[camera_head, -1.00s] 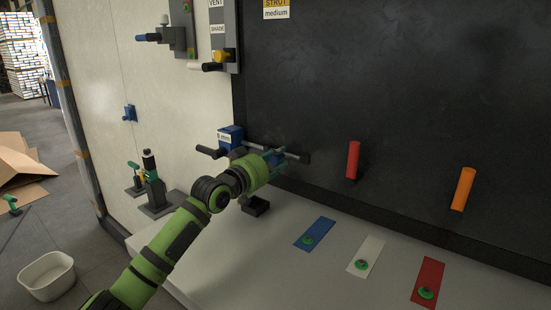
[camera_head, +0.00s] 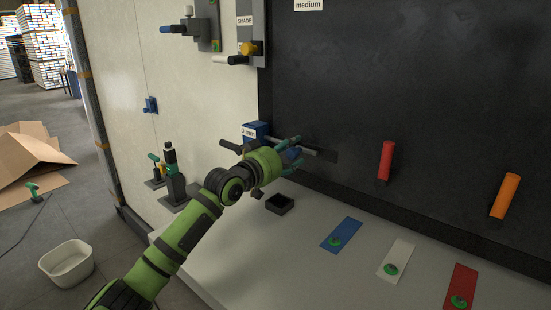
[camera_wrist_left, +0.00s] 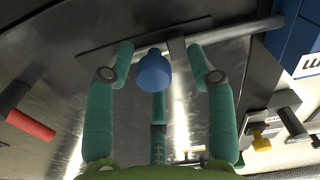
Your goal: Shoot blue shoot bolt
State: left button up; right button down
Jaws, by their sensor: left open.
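The blue shoot bolt's housing (camera_head: 256,130), with a millimetre label, is fixed to the back wall near the corner. A metal rod (camera_head: 318,150) runs right from it; the rod also shows in the left wrist view (camera_wrist_left: 235,32). A blue knob (camera_wrist_left: 154,72) sticks out from the rod. My left gripper (camera_head: 293,154) is at the rod, right of the housing. In the left wrist view its teal fingers (camera_wrist_left: 160,62) are open, with the knob between them and gaps on both sides. My right gripper is not in view.
A red handle (camera_head: 386,160) and an orange handle (camera_head: 505,196) stick out from the dark wall. Blue (camera_head: 345,228), white (camera_head: 402,252) and red (camera_head: 465,279) plates lie on the bench. A small black box (camera_head: 280,203) stands below my gripper.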

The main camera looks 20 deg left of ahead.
pick_arm(q)
jog(key=v, duration=1.1)
jog(key=shift+a, duration=0.35)
jog(key=shift+s, duration=0.15)
